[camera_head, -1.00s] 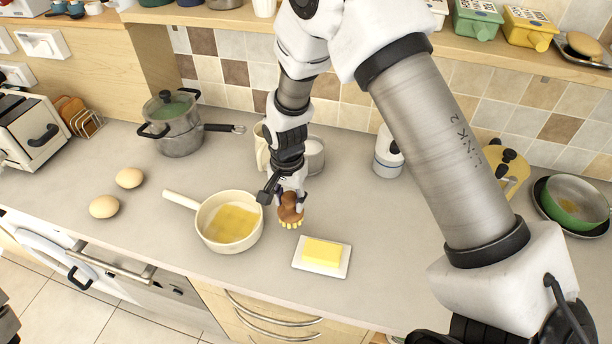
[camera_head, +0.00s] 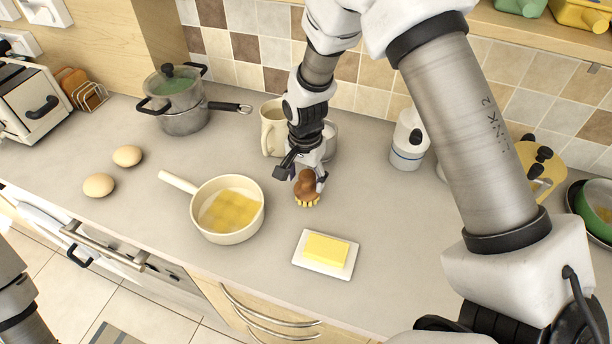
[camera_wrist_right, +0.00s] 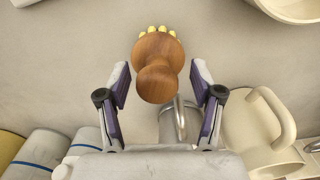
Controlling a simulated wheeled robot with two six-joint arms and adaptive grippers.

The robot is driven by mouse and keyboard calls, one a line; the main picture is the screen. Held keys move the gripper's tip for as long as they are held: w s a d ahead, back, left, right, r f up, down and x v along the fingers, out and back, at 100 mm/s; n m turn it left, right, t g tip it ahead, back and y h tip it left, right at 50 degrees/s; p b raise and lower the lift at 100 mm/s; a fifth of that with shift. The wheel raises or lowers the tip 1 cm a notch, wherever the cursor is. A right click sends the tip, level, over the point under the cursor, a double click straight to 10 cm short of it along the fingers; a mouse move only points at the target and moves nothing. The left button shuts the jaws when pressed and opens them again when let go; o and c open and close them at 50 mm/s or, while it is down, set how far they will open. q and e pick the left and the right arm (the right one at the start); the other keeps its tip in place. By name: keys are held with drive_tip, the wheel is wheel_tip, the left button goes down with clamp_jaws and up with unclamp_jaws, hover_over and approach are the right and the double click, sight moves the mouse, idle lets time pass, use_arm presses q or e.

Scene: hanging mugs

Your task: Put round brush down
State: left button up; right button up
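The round brush (camera_head: 306,187) has a brown wooden knob handle and pale yellow bristles. In the right wrist view the brush (camera_wrist_right: 158,68) sits between the fingertips, with a visible gap on each side. My right gripper (camera_head: 306,178) is open around the handle; its spread fingers (camera_wrist_right: 159,84) also show in the wrist view. Whether the bristles fully touch the counter is hard to tell. My left gripper is out of view; only part of that arm shows at lower left.
A cream saucepan (camera_head: 227,237) with yellow contents stands left of the brush, and a butter dish (camera_head: 311,265) in front. A cream mug (camera_head: 271,135) stands close behind the gripper. Stacked pots (camera_head: 184,122) and eggs (camera_head: 98,186) are further left. Counter right of the brush is clear.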

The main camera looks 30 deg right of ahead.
drive_tip(key=shift+s+a+r, duration=0.1)
drive_tip(key=shift+s+r, duration=0.05)
drive_tip(key=shift+r, duration=0.5)
wheel_tip(320, 180, up, 11)
drive_tip(key=b, duration=0.2)
drive_tip(key=shift+b, duration=0.3)
